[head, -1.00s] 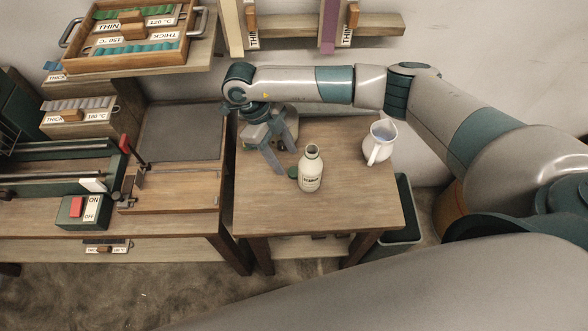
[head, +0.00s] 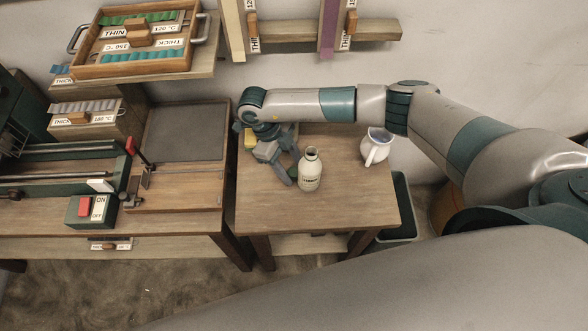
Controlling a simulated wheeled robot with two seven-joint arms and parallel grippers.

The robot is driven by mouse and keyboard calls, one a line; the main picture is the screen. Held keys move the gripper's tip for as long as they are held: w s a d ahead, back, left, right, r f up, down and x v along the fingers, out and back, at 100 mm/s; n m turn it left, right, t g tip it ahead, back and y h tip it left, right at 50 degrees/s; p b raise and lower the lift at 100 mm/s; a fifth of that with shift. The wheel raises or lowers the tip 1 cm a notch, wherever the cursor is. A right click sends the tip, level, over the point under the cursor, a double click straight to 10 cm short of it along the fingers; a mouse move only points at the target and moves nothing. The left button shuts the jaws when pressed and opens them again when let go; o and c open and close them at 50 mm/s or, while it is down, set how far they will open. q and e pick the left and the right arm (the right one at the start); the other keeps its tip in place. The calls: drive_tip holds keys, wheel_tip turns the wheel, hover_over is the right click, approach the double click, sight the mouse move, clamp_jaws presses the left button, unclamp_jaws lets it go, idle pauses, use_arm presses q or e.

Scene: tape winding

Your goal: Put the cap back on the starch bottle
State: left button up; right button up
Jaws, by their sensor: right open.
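The small dark green cap (head: 293,173) lies on the table just left of the bottle, partly hidden by the gripper. My right gripper (head: 291,172) is open, with its fingertips low around or beside the cap, close to the bottle's left side. I cannot tell whether the fingers touch the cap. My left gripper is not in view.
A white pitcher (head: 376,147) stands at the table's back right. A yellow block (head: 249,139) sits behind my right gripper. The workbench with a red switch box (head: 92,209) is on the left. A dark green bin (head: 401,210) stands right of the table. The table's front is clear.

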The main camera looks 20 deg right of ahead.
idle(0.3)
drive_tip(key=c, duration=1.1)
wheel_tip(320, 180, up, 13)
drive_tip(key=b, duration=0.5)
wheel_tip(320, 180, up, 15)
drive_tip(key=b, duration=0.3)
hover_over(291, 170)
